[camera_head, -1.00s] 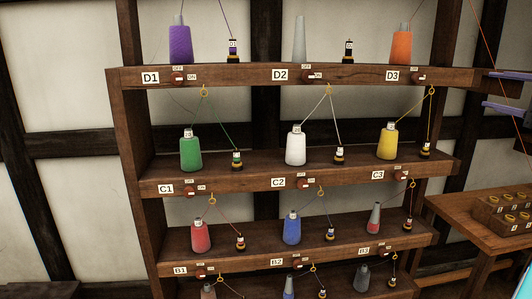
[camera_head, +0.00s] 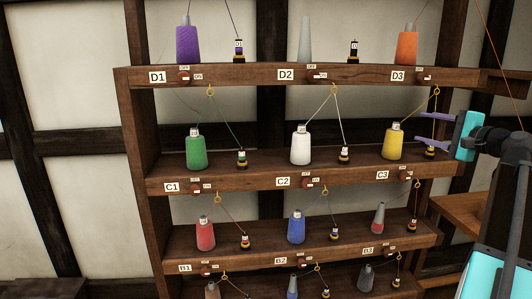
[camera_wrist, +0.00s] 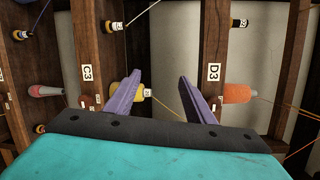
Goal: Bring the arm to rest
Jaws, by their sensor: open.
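My gripper (camera_head: 436,129) is at the right of the head view, in front of the rack's right end near the C3 bay. Its two purple fingers are apart, and nothing shows between their tips. In the wrist view my gripper (camera_wrist: 158,88) points at the rack between the C3 and D3 labels. The yellow cone (camera_wrist: 141,91) shows beyond the left finger, partly hidden by it. The orange cone (camera_wrist: 238,93) lies beyond the right finger. I cannot tell whether the fingers touch anything.
A wooden rack (camera_head: 140,180) carries several shelves of thread cones, small bobbins and threads strung through rings. The green cone (camera_head: 196,150) and white cone (camera_head: 300,145) stand left of the yellow one. A wooden table (camera_head: 460,210) is at the right, partly hidden by my arm.

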